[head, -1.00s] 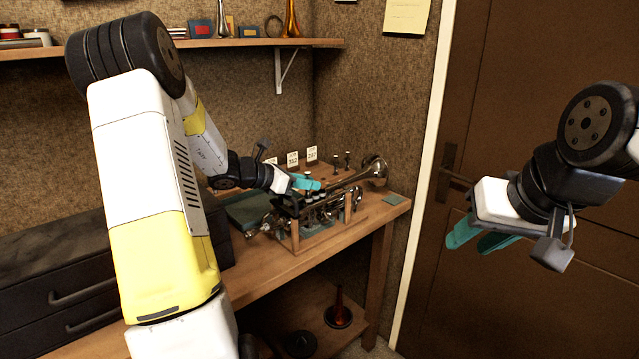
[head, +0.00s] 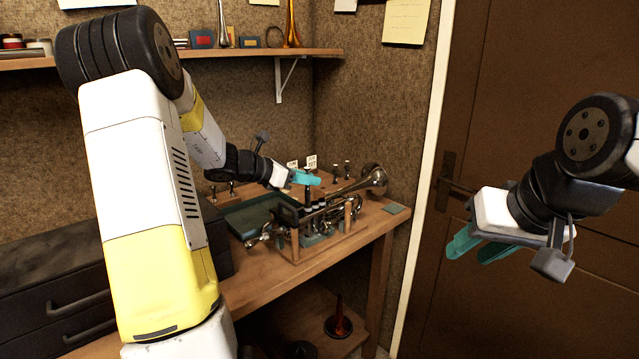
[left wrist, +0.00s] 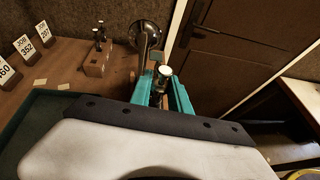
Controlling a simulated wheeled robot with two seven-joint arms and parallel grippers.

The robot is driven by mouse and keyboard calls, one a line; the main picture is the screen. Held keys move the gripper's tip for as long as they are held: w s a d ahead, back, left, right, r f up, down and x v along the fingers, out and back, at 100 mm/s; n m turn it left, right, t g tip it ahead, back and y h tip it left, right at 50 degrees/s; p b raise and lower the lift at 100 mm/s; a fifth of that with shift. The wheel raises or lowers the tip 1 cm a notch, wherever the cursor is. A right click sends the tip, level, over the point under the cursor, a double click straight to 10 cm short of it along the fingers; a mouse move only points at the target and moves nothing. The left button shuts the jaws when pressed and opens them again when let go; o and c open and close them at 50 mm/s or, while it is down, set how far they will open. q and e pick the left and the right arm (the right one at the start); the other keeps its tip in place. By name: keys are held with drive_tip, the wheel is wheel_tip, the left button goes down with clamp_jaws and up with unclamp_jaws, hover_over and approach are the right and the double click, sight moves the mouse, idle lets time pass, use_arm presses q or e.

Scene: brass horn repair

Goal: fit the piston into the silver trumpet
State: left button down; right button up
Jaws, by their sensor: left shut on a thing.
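The bell also shows in the left wrist view (left wrist: 148,36). My left gripper (head: 307,179) is above the trumpet's valve section, shut on the piston (head: 308,190). The piston hangs upright below the teal fingers. In the left wrist view its pale top (left wrist: 165,72) shows between the fingers. I cannot tell whether its lower end touches the trumpet. My right gripper (head: 478,246) is open and empty in front of the door, away from the bench.
A wooden block with small upright pistons (head: 341,172) and numbered job cards (head: 311,161) stand behind the trumpet. A green tray (head: 247,219) lies to the left, beside a black drawer case (head: 60,275). A shelf (head: 250,47) runs above.

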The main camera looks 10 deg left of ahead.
sight(307, 193)
use_arm(q)
drive_tip(key=shift+r, duration=0.7)
idle(0.3)
drive_tip(key=shift+f, duration=2.8)
drive_tip(key=c, duration=1.1)
unclamp_jaws()
drive_tip(key=shift+c, duration=0.2)
drive_tip(key=v, duration=0.7)
drive_tip(key=shift+s+a+r, duration=0.15)
drive_tip(key=shift+s+a, duration=0.1)
drive_tip(key=shift+s, duration=0.05)
